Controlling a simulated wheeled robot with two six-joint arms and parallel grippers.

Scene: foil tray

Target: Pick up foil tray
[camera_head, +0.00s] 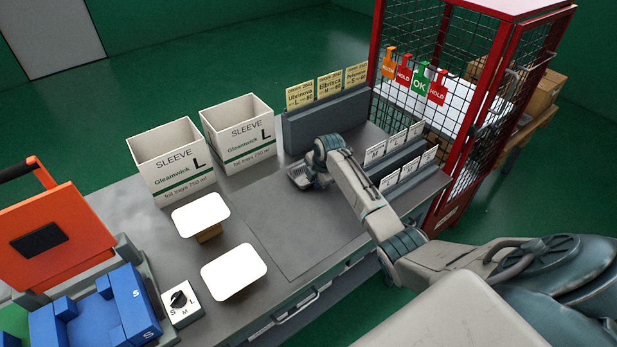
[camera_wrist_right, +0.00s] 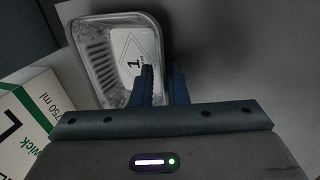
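The foil tray (camera_head: 299,178) is a small silvery tray at the back of the grey table, in front of the dark rack. The right wrist view shows it from above (camera_wrist_right: 97,62), with ribbed sides and a white patch marked with a "1" in a diamond. My right gripper (camera_head: 313,181) is at the tray's right side. In the right wrist view its two dark fingers (camera_wrist_right: 163,82) are close together with the tray's side wall between them. I cannot tell whether the tray touches the table. My left gripper is not in view.
Two white "SLEEVE L" boxes (camera_head: 172,163) (camera_head: 240,134) stand left of the tray. Two white-topped blocks (camera_head: 200,215) (camera_head: 234,271) stand in front. Label holders (camera_head: 392,150) and a red cage (camera_head: 470,120) are at right. An orange-lidded machine (camera_head: 55,240) is at left.

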